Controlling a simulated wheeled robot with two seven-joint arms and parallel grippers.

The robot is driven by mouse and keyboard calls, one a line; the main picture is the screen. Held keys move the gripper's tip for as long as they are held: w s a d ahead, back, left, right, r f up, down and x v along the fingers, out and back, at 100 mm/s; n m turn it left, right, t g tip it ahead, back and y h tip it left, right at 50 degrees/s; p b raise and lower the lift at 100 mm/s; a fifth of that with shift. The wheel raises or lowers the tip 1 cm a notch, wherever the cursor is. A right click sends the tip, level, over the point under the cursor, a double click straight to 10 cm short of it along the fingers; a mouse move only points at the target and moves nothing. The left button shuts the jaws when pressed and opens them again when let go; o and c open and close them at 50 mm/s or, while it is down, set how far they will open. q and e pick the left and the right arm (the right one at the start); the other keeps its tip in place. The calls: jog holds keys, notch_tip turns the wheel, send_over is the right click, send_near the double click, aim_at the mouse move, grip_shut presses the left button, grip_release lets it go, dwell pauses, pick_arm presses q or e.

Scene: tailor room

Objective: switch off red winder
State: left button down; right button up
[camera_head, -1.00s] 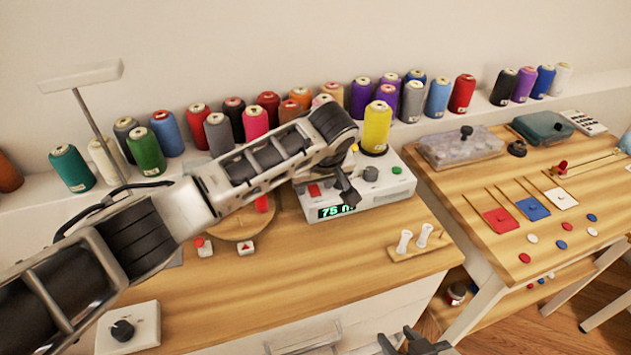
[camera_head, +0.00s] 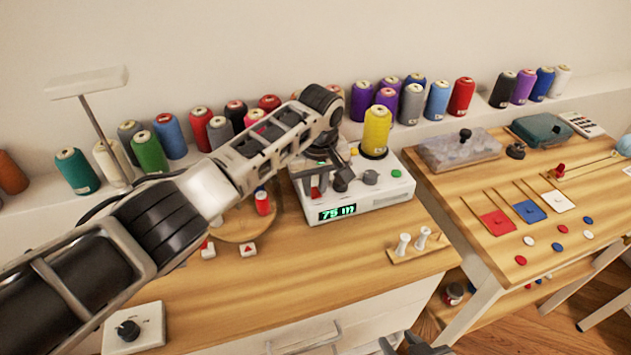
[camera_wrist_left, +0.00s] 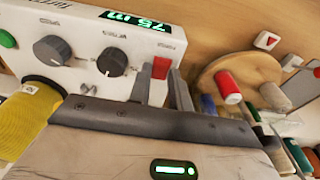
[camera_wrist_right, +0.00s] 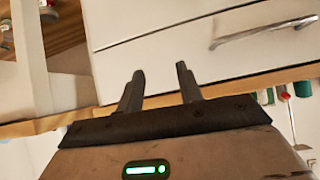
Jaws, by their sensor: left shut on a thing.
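The winder (camera_head: 375,202) is a white box with a lit green display reading 75 m, a yellow thread cone (camera_head: 376,131), knobs and a green button. Its red switch (camera_head: 316,192) sits at the left of its panel, and also shows in the left wrist view (camera_wrist_left: 160,67). My left gripper (camera_wrist_left: 160,76) is at the panel, its two fingers on either side of the red switch and shut on it. My right gripper (camera_wrist_right: 160,70) is open and empty, low in front of the white drawer (camera_wrist_right: 180,40).
A round wooden stand (camera_head: 238,222) with a red spool (camera_head: 262,202) is left of the winder. A small wooden rack with white pegs (camera_head: 418,250) is at its right front. A white box with a black knob (camera_head: 134,327) stands front left. Thread cones line the back shelf.

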jog(key=shift+w+r, duration=0.1)
pick_arm(q)
jog(key=c, duration=1.3)
grip_release()
pick_arm(e)
jog(key=shift+w+r, duration=0.1)
pick_arm(q)
jog(key=shift+r, duration=0.15)
jog(key=shift+s+d+r+b, duration=0.1)
jog(key=shift+s+r, duration=0.2)
jog(key=shift+r, duration=2.3)
jog(key=shift+s+d+r+b, duration=0.1)
jog(key=shift+s+r, duration=0.25)
jog(key=shift+r, duration=2.25)
jog(key=shift+s+d+r+b, duration=0.1)
jog(key=shift+s+r, duration=0.2)
jog(key=shift+r, duration=2.3)
pick_arm(e)
jog(key=shift+a, duration=0.15)
